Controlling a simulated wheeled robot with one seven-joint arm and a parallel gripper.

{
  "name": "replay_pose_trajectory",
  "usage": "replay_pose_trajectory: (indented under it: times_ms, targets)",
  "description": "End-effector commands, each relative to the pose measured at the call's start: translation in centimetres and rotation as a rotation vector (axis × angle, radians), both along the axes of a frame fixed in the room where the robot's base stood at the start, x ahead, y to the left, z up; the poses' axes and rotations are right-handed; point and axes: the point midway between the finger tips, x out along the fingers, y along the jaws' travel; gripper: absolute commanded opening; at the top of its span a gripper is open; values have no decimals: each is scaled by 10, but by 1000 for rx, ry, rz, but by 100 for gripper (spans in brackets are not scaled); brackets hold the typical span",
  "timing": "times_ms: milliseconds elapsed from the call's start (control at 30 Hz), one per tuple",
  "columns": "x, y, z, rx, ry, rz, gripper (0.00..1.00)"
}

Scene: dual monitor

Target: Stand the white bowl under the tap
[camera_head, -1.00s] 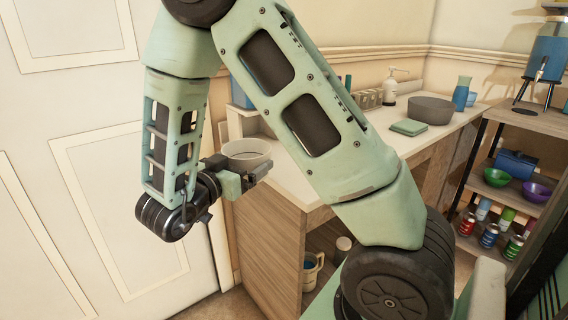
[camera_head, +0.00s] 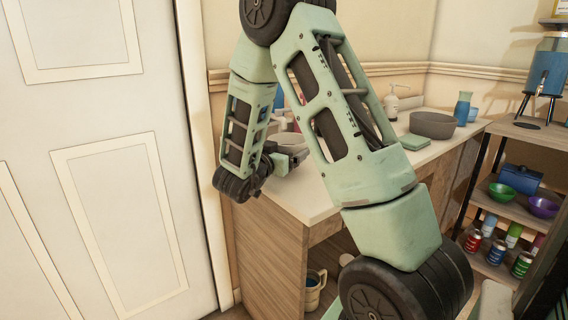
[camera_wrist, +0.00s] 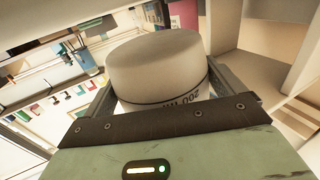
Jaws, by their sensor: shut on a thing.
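My gripper (camera_head: 290,157) is shut on the white bowl (camera_wrist: 155,62). The wrist view shows the bowl between both fingers, with a dark line and printed lettering on its side. In the head view the bowl is partly hidden by my gripper and arm, near the left end of the counter. The tap (camera_head: 542,76) is on a blue water dispenser (camera_head: 549,62) at the far right. The dispenser stands on black legs on a shelf unit, and a flat dark disc (camera_head: 527,125) lies in front of it.
A door is at left.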

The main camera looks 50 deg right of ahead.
Motion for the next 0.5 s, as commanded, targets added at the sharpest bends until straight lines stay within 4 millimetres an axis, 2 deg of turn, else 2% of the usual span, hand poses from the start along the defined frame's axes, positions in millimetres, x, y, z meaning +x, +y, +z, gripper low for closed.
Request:
replay_pose_trajectory:
  times_ms: [33, 133, 500]
  targets:
    - [0, 1, -15, 3, 7, 2, 70]
    - [0, 2, -30, 3, 6, 2, 70]
    - [0, 2, -34, 2, 3, 3, 70]
